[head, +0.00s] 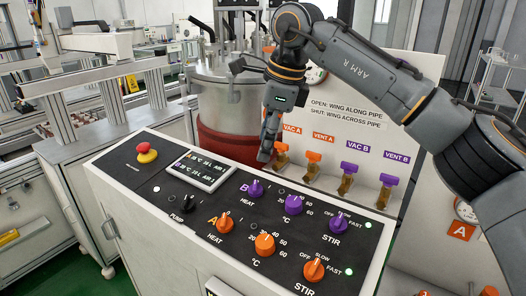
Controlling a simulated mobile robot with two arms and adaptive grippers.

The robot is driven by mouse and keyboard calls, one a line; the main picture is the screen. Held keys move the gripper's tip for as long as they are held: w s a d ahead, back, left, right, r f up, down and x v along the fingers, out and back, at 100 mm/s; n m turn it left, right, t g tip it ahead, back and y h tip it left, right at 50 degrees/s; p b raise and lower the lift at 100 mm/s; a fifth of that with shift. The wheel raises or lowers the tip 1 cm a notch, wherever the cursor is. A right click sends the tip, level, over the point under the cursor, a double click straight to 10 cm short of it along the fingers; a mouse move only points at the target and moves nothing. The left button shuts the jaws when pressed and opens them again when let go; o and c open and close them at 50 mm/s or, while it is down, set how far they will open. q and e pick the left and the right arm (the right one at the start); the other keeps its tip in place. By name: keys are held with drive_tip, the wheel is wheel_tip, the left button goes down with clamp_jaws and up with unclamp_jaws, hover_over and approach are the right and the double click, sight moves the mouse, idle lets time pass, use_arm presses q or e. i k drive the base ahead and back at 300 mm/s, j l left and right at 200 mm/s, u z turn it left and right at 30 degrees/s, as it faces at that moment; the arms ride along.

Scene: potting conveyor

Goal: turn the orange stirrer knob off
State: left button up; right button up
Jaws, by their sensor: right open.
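The orange stirrer knob (314,270) is at the front right corner of the black control panel, with OFF, SLOW and FAST printed around it and STIR below. Its ridge appears to point up toward SLOW, though it is small. A green lamp (349,272) beside it is lit. My right gripper (267,152) hangs fingers down near the panel's back edge, just left of the orange VAC A valve. It is open and holds nothing, well away from the knob. My left gripper is out of view.
A purple STIR knob (338,223) sits behind the orange one. Orange and purple heat and temperature knobs, a small display (202,170) and a red emergency button (147,152) share the panel. Several valves (347,177) and a steel vessel (225,100) stand behind.

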sight(314, 271)
drive_tip(key=k, duration=1.5)
